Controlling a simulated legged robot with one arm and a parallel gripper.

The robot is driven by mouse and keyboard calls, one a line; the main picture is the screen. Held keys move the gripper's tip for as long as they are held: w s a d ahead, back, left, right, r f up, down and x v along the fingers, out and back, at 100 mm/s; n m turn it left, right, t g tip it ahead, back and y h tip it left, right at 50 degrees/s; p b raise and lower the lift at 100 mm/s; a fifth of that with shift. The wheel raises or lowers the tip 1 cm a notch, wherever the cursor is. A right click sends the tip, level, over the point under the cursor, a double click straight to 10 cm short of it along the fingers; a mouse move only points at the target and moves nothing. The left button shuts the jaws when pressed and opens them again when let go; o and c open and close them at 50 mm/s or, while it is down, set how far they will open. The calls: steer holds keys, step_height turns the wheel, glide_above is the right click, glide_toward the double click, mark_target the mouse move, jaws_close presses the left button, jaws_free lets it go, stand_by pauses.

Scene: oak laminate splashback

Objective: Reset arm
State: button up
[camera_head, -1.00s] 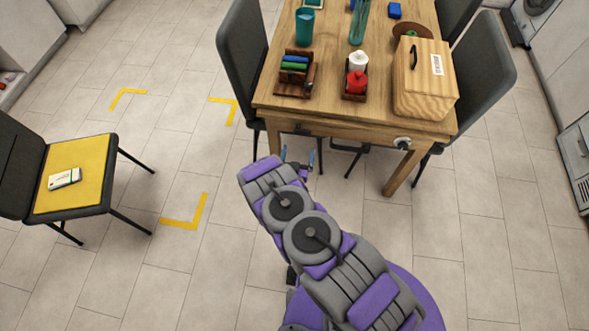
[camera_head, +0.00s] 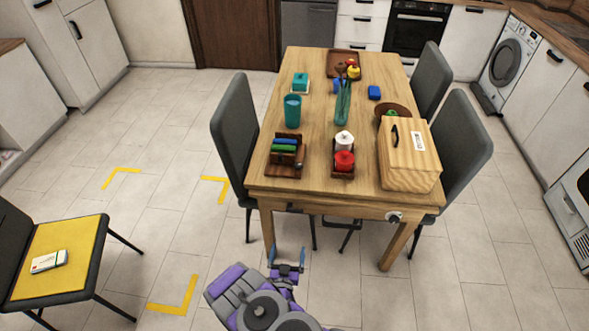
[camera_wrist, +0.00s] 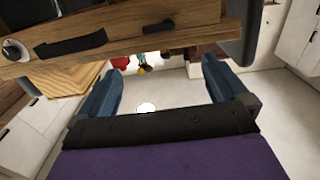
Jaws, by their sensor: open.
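My gripper (camera_head: 287,256) is open and empty, with its blue fingers spread in front of the near edge of the wooden table (camera_head: 318,118). In the wrist view my gripper (camera_wrist: 160,92) shows two blue fingers apart with nothing between them, and the table's edge (camera_wrist: 215,42) crosses the top of that picture. My purple and grey arm reaches up from the bottom of the head view. The gripper is low, near the table's drawer front, and looks apart from it.
On the table are a wooden box (camera_head: 408,160), a red jar (camera_head: 344,161), a teal cup (camera_head: 292,111) and other small items. Dark chairs (camera_head: 236,140) flank it. A yellow-seated chair (camera_head: 60,262) holds a small white box (camera_head: 49,261). Floor (camera_head: 160,120) at left is mostly clear, with yellow corner marks.

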steer(key=w+a+r+m+g, duration=0.4)
steer(key=w+a+r+g, duration=0.1)
steer(key=w+r+g, duration=0.2)
steer(key=s+d+r+n+g+y, duration=0.1)
steer(key=s+r+g, duration=0.15)
steer(key=r, duration=0.55)
steer(key=s+d+r+n+g+y, duration=0.1)
steer(key=r+g+y, duration=0.15)
steer(key=r, duration=0.65)
steer(key=s+d+r+n+g, duration=0.2)
steer(key=s+d+r+g, duration=0.2)
steer(key=s+d+r, duration=0.8)
steer(key=s+d+r+g+h, duration=0.1)
steer(key=s+d, duration=0.3)
steer(key=s, duration=0.4)
steer(key=s+d+r+g+h, duration=0.1)
steer(key=s+d+r, duration=0.3)
steer(key=s, duration=0.4)
steer(key=s+d+r+g+h, duration=0.1)
steer(key=s+d+r, duration=0.2)
steer(key=s, duration=0.4)
steer(key=shift+s+d+r+g, duration=0.25)
steer(key=shift+s+d+g, duration=0.15)
steer(key=shift+d, duration=0.05)
